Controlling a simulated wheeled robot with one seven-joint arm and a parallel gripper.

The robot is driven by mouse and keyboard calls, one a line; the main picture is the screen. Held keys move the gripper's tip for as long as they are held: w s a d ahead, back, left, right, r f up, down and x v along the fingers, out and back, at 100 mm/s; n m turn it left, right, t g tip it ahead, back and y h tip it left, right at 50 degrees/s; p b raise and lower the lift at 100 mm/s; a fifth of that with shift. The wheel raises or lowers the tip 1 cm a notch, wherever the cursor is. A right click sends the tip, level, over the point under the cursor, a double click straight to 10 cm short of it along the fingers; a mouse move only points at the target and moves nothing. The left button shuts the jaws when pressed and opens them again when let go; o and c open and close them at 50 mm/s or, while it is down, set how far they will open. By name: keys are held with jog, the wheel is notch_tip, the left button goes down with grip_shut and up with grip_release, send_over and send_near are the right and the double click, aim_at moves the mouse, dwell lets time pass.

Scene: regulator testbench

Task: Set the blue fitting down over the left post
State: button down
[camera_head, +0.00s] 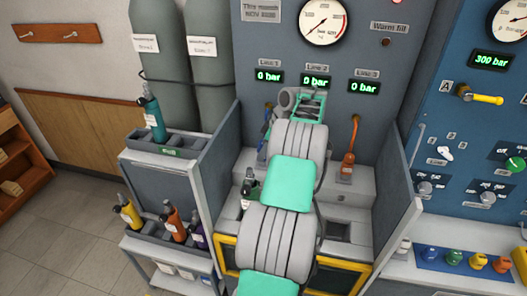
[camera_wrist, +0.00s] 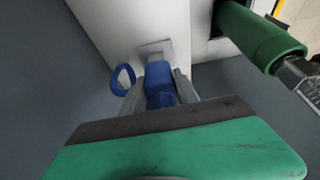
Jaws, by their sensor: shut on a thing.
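The blue fitting (camera_wrist: 160,78) is between the two grey fingers of my gripper (camera_wrist: 158,88) in the wrist view. A small square grey plate (camera_wrist: 155,47) on a white surface lies just beyond the fitting's far end. I cannot tell whether they touch. A blue loop (camera_wrist: 122,79) stands left of the fingers. In the head view, my arm reaches up the middle of the bench and covers most of the gripper and the held fitting. A bit of blue (camera_head: 264,140) shows left of the arm, under the Line 1 display. The left post cannot be made out clearly.
An orange fitting (camera_head: 348,165) with a hose stands at right. A side rack (camera_head: 168,150) and grey bench walls (camera_head: 398,205) flank the bench.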

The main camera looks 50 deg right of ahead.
jog(key=c, duration=0.8)
grip_release()
jog(key=shift+c, duration=0.2)
jog(key=p+v, duration=0.2)
jog(key=v, duration=0.5)
jog(key=shift+s+r, duration=0.15)
jog(key=shift+r, duration=0.15)
